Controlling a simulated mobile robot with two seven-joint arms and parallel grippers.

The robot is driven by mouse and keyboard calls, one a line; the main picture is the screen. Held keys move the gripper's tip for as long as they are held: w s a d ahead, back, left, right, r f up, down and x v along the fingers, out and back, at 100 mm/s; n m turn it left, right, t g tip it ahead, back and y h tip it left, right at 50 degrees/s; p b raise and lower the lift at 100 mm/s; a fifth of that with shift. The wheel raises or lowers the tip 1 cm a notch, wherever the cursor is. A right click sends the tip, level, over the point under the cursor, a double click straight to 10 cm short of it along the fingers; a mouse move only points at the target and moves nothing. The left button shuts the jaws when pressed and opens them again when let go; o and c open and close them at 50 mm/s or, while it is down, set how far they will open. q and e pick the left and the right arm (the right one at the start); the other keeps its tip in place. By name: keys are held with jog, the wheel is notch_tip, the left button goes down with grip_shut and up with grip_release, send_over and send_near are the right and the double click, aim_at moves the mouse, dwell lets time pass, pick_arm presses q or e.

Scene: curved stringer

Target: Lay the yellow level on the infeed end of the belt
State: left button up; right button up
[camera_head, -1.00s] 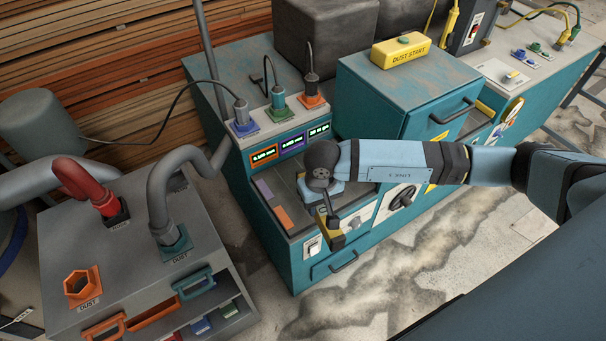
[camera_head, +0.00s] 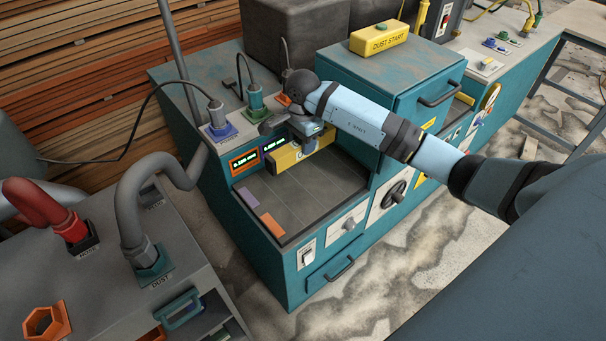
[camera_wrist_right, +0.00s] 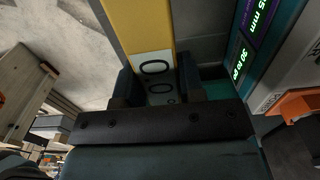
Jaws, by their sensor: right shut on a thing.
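The yellow level (camera_head: 286,159) is a bar in my right gripper (camera_head: 303,139), over the back part of the machine's dark belt (camera_head: 310,194), close in front of the lit displays. In the right wrist view the level (camera_wrist_right: 139,28) runs up from between the two fingers of the right gripper (camera_wrist_right: 156,82), with a pale part marked by dark rings near them. The right gripper is shut on the level. I cannot tell whether the level touches the belt. The gripper hides part of the level and a display. My left gripper is not in view.
An orange block (camera_head: 272,225) and a purple block (camera_head: 249,197) lie at the belt's left edge. Hose plugs (camera_head: 257,104) stand on the ledge behind. A teal cabinet (camera_head: 395,75) rises on the right. The front of the belt is clear.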

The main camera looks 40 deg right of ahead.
notch_tip(320, 180, down, 12)
jog(key=shift+f+p, duration=0.15)
jog(key=shift+p, duration=0.15)
jog(key=shift+f, duration=0.2)
jog(key=o, duration=1)
jog(key=shift+r, duration=0.1)
jog(key=shift+r, duration=0.1)
